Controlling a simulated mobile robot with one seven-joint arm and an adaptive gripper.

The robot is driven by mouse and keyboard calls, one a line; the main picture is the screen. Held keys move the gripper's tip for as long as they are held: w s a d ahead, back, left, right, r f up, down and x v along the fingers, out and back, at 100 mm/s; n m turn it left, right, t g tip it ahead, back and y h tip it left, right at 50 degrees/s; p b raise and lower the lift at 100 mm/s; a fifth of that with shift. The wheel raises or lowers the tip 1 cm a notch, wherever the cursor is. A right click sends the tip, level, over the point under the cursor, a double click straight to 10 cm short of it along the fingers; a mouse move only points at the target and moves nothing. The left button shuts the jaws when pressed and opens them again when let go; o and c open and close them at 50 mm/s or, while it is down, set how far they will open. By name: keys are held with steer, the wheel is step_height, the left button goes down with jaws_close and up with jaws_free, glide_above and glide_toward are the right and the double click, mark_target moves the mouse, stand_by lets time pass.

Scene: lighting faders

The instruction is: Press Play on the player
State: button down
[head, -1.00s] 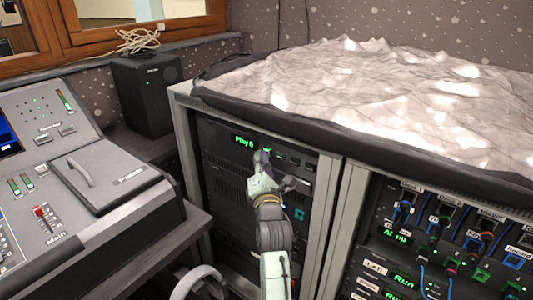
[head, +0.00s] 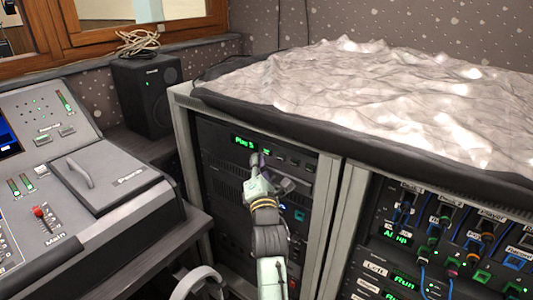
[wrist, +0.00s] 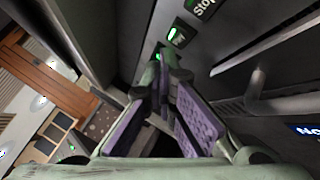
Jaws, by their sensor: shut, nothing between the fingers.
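The player (head: 238,158) is the dark unit at the top of the left rack. Its green display (head: 243,142) reads "Play" and a character I cannot read surely. A row of small buttons (head: 292,160) runs right of the display. My gripper (head: 256,160) is shut and empty, its fingertips at the player's front just below the display's right end. In the wrist view the purple-padded fingers (wrist: 163,65) meet close to a small green light. A label reading "Stop" (wrist: 203,8) and another lit green button (wrist: 177,37) lie beyond. The fingers hide part of the panel, and I cannot tell whether they touch it.
A mixing console (head: 115,195) with a red fader stands at the left. A black speaker (head: 147,95) stands behind it. A crumpled pale sheet (head: 400,95) covers the rack top. The right rack (head: 390,245) holds cables and lit units. A headphone-like band (head: 195,280) is below.

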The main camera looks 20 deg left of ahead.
steer(key=shift+s, duration=0.1)
steer(key=shift+s+a+p, duration=0.1)
steer(key=shift+s+a, duration=0.2)
steer(key=shift+s, duration=0.45)
steer(key=shift+s+a+p, duration=0.1)
steer(key=shift+s+a, duration=0.15)
steer(key=shift+s, duration=0.55)
steer(key=shift+s+a+p, duration=0.1)
steer(key=shift+s+a, duration=0.2)
steer(key=shift+s, duration=0.45)
